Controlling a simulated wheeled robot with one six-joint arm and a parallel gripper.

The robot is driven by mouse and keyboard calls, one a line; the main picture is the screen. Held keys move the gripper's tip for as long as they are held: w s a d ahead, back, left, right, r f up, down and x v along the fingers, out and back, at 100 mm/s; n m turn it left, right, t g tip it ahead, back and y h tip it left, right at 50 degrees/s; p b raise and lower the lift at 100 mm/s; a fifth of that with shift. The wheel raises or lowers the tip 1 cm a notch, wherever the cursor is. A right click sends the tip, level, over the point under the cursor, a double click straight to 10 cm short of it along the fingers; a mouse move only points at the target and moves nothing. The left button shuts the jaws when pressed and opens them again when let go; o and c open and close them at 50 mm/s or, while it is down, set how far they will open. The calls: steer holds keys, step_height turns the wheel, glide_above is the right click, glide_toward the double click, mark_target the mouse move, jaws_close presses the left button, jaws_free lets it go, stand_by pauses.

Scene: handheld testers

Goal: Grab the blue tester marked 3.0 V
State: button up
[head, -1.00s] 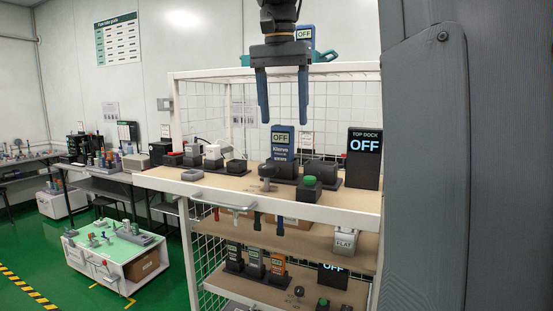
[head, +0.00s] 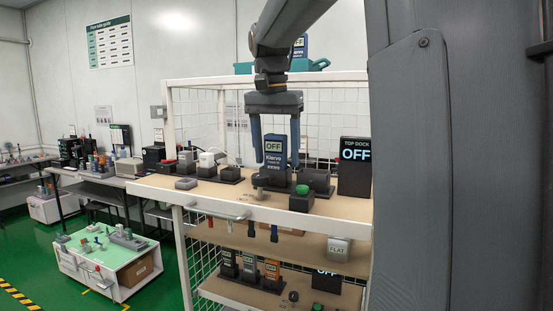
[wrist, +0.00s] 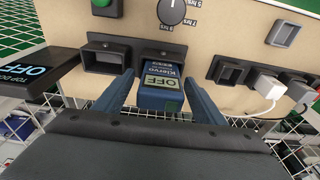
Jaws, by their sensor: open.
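A blue tester (head: 275,148) with an OFF screen and the name Klervo stands upright in a dark dock on the rack's middle board. It also shows in the wrist view (wrist: 161,88). I cannot read a 3.0 V mark on it. My gripper (head: 276,163) points down over it, open, with one finger on each side. In the wrist view my gripper (wrist: 158,78) has its fingers flanking the tester, with small gaps and nothing held. Another blue tester (head: 300,46) with an OFF screen is on the rack's top, partly hidden by my arm.
A black TOP DOCK sign (head: 355,168) reading OFF stands to the right. An empty dark dock (wrist: 104,57) sits beside the tester's dock. A green button (head: 302,190) and a knob (wrist: 172,12) are in front.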

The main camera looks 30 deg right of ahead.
steer(key=c, duration=1.2)
steer(key=shift+r, duration=0.1)
